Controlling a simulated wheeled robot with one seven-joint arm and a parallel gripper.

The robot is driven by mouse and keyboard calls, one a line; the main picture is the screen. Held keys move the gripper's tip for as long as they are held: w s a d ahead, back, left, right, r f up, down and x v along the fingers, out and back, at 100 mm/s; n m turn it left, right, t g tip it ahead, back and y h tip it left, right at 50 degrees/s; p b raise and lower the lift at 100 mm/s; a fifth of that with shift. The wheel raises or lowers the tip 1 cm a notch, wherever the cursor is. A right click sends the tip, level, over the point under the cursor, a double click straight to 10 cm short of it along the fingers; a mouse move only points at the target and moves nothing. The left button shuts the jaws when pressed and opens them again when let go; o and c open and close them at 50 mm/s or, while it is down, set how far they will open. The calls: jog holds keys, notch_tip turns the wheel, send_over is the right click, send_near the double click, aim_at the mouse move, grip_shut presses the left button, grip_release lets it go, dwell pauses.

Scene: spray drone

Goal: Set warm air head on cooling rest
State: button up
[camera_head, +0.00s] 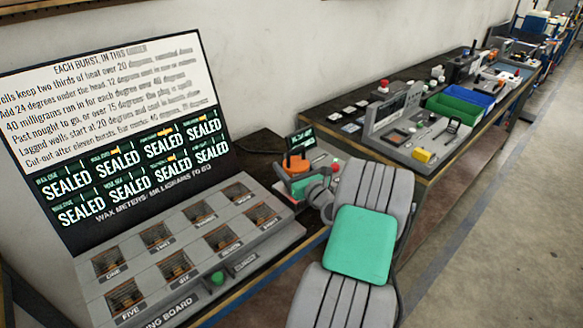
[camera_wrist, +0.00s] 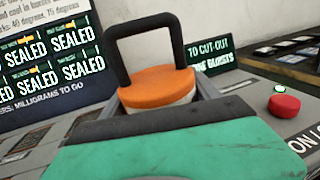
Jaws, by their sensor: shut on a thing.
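The warm air head (camera_wrist: 157,86) has an orange top, a pale body and a black loop handle in the wrist view. In the head view its orange top (camera_head: 296,167) shows beyond my arm. My gripper (camera_wrist: 160,103) is shut on its body, with the handle standing upright above. My gripper and arm hide its lower part, so I cannot tell whether it touches anything underneath. I cannot clearly pick out the cooling rest in either view.
The waxing board (camera_head: 185,250) with several wells stands at left, below a display (camera_head: 130,140) reading SEALED. A red button (camera_wrist: 284,106) is right of the head. A small cut-out display (camera_wrist: 210,55) stands behind it. Another bench with green (camera_head: 455,107) and blue bins extends right.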

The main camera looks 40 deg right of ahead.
jog(key=shift+f, duration=0.3)
jog(key=o, duration=2)
jog(key=shift+f, duration=0.1)
jog(key=s, duration=0.4)
jog(key=s+a+b, duration=0.1)
jog(key=s, duration=0.3)
jog(key=s+a, duration=0.1)
jog(key=s, duration=0.2)
jog(key=shift+s+a, duration=0.2)
jog(key=shift+s, duration=0.2)
